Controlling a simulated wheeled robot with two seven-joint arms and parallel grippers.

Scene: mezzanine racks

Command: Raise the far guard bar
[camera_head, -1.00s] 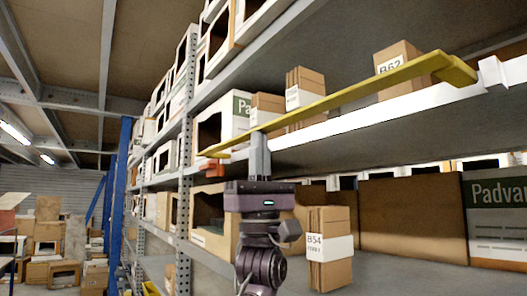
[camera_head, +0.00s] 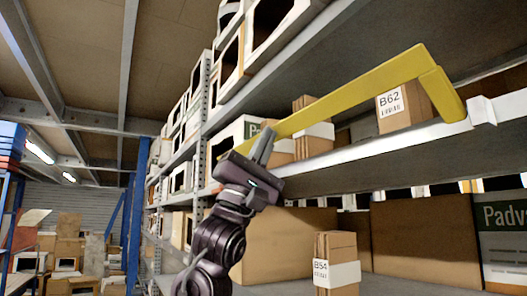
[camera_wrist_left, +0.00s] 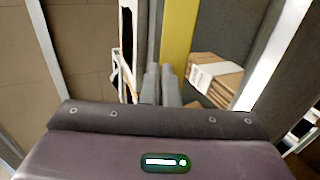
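The yellow guard bar (camera_head: 350,97) runs diagonally across the front of the rack in the head view, its right end bent down to a white bracket (camera_head: 482,110) on the shelf edge. The bar slopes down to the left, and its left end shows just past my gripper. My left gripper (camera_head: 265,146) has its grey fingers close together against the bar near that left end. In the left wrist view the bar (camera_wrist_left: 179,32) extends beyond the fingertips (camera_wrist_left: 160,72), partly hidden by them. My right gripper is in neither view.
Cardboard boxes stand on the shelf behind the bar, including one labelled B62 (camera_head: 402,105). A B54 carton (camera_head: 336,264) stands on the lower shelf. A grey rack upright (camera_head: 199,140) and a blue post (camera_head: 134,215) are at left.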

